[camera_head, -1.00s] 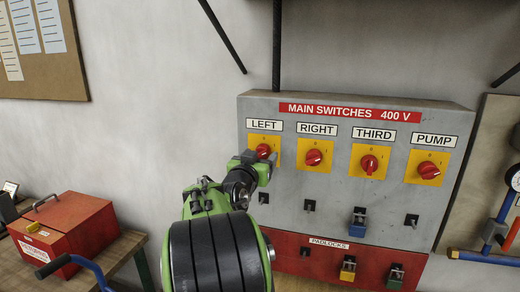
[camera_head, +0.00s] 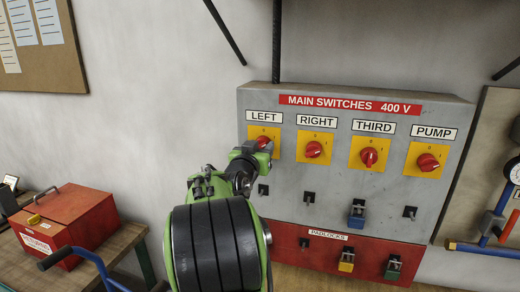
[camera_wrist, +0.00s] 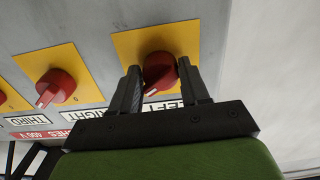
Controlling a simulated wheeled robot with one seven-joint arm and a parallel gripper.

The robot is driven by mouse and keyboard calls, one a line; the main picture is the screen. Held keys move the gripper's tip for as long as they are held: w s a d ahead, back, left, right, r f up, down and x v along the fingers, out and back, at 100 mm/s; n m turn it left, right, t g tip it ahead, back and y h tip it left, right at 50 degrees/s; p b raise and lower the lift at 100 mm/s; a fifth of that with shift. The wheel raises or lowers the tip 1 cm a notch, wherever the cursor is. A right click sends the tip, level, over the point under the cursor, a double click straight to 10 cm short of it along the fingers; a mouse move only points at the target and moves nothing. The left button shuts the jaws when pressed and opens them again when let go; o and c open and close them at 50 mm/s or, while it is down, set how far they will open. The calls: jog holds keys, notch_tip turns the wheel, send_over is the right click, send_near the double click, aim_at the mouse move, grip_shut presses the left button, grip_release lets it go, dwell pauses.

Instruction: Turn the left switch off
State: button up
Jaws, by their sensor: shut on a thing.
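The left switch is a red rotary knob (camera_head: 264,142) on a yellow plate under the "LEFT" label, at the upper left of the grey panel. My gripper (camera_head: 257,150) is at this knob and covers part of it in the head view. In the wrist view the red knob (camera_wrist: 160,72) sits between the two dark fingers of my gripper (camera_wrist: 162,88), which are shut on it. The knob's white pointer mark shows near its lower end, toward the "LEFT" label. The yellow plate (camera_wrist: 130,48) lies behind it.
The RIGHT (camera_head: 313,149), THIRD (camera_head: 369,157) and PUMP (camera_head: 428,162) knobs sit in a row to the right. Below are hasps and a red strip with padlocks (camera_head: 346,262). A red toolbox (camera_head: 70,222) stands on a bench at left.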

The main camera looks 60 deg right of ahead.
jog(key=shift+n, duration=0.3)
jog(key=n+b, duration=0.1)
jog(key=n, duration=0.4)
jog(key=shift+b, duration=0.3)
jog(key=n, duration=0.6)
jog(key=shift+s, duration=0.1)
jog(key=o, duration=1)
